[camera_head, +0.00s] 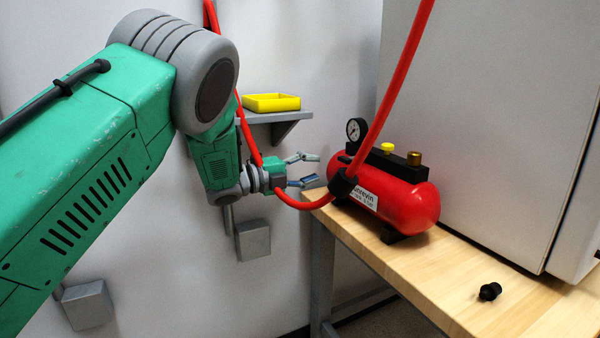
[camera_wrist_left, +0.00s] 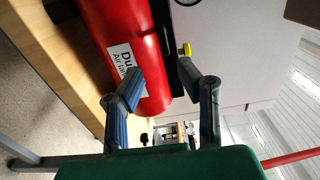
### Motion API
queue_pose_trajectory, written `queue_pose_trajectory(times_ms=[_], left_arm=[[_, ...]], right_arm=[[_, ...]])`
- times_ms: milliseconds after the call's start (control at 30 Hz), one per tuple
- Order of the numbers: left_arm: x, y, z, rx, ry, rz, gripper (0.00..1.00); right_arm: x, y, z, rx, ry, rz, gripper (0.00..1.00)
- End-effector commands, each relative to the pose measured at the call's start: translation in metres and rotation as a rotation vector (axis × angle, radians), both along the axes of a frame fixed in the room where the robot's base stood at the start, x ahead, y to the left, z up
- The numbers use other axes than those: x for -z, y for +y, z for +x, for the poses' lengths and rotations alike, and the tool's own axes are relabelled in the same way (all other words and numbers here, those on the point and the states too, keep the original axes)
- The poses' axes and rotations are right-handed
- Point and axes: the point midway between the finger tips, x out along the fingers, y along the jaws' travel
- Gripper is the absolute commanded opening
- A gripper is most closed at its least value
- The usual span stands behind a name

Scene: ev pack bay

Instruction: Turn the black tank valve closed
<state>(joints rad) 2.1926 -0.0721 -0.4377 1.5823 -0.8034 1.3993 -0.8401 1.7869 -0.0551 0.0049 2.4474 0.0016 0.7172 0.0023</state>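The red air tank (camera_head: 408,204) lies on the wooden bench with a white label on its side; it also shows in the left wrist view (camera_wrist_left: 112,22). A black block along its top carries a gauge (camera_head: 356,130), a yellow knob (camera_head: 388,147) and a brass fitting (camera_head: 414,158). A small black part (camera_head: 344,158) shows at the tank's left end; I cannot tell whether it is the valve or how it is turned. My left gripper (camera_head: 311,169) is open and empty, just left of that end. In the left wrist view its fingers (camera_wrist_left: 157,72) stand apart before the tank.
A red hose (camera_head: 400,75) with a black connector (camera_head: 343,184) passes in front of the tank's left end. A loose black fitting (camera_head: 490,291) lies on the bench (camera_head: 440,275). A yellow tray (camera_head: 271,103) sits on a wall shelf. A large grey cabinet (camera_head: 490,120) stands behind the tank.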

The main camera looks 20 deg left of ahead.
Motion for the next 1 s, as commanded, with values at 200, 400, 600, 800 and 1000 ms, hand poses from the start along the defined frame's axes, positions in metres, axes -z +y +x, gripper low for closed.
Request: queue_pose_trajectory(times_ms=[200,400,600,800,1000], left_arm=[[0.001,0.018,-0.022,-0.001,0.001,0.000,0.31],[0.002,0.022,-0.027,0.001,0.002,0.000,0.31],[0.001,0.022,-0.027,0.000,0.002,0.001,0.31],[0.003,0.022,-0.027,-0.002,0.005,-0.002,0.31],[0.062,0.025,-0.040,-0.138,0.219,-0.147,0.31]], right_arm=[[0.000,0.000,0.000,0.000,0.000,0.000,0.43],[0.000,0.000,0.000,0.000,0.000,0.000,0.43],[0.001,0.000,0.002,0.000,0.002,0.000,0.43],[0.000,0.000,0.002,0.000,0.002,0.000,0.43],[-0.012,0.000,0.002,0.000,0.003,0.000,0.43]])
